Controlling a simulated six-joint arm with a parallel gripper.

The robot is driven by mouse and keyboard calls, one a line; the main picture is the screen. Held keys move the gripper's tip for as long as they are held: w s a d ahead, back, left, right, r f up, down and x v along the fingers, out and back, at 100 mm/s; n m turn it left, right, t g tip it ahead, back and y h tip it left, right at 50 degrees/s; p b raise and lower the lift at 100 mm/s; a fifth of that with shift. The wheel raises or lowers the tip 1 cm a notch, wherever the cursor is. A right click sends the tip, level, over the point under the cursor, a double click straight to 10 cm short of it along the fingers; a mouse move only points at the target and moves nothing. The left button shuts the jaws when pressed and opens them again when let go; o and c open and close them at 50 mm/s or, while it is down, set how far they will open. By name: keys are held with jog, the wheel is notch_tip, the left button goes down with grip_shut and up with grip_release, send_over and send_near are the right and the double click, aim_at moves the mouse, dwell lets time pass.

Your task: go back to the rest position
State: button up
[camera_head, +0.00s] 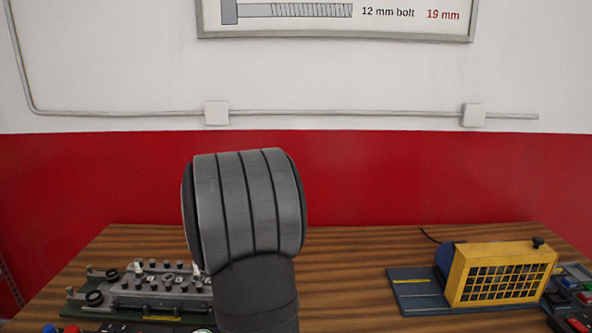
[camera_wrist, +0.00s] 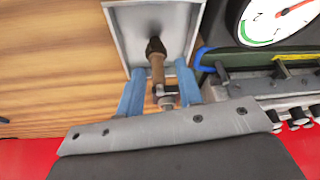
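My gripper (camera_wrist: 160,94) shows in the wrist view with its two blue fingers apart. A narrow brown part with a black tip (camera_wrist: 157,62) shows between and beyond the fingers, over a pale, square-sided tray (camera_wrist: 118,22). Gaps show beside the part, and I see neither finger pressed on it. I cannot tell its height against the fingertips. In the head view my own arm stands in the middle and my gripper is not visible.
A grey engine head (camera_head: 160,290) lies on the wooden bench (camera_head: 345,260) at left; its edge also shows in the wrist view (camera_wrist: 262,82) beside a round gauge (camera_wrist: 277,18). A yellow grilled unit (camera_head: 500,272) stands at right on a blue-grey base (camera_head: 412,292). Bench between is clear.

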jog(key=r, duration=0.5)
jog(key=shift+s+d, duration=0.1)
jog(key=shift+d, duration=0.3)
jog(key=s+d+r, duration=0.3)
jog(key=d+r, duration=0.4)
jog(key=d, duration=0.4)
jog(key=w+a+r, duration=0.4)
jog(key=w+a, duration=0.3)
jog(key=a, duration=0.4)
jog(key=w+a+r, duration=0.4)
jog(key=w+a, duration=0.4)
jog(key=a, duration=0.4)
jog(key=shift+a+r, duration=0.15)
jog(key=shift+a, duration=0.15)
jog(key=shift+w, duration=0.1)
jog(key=shift+o, duration=0.2)
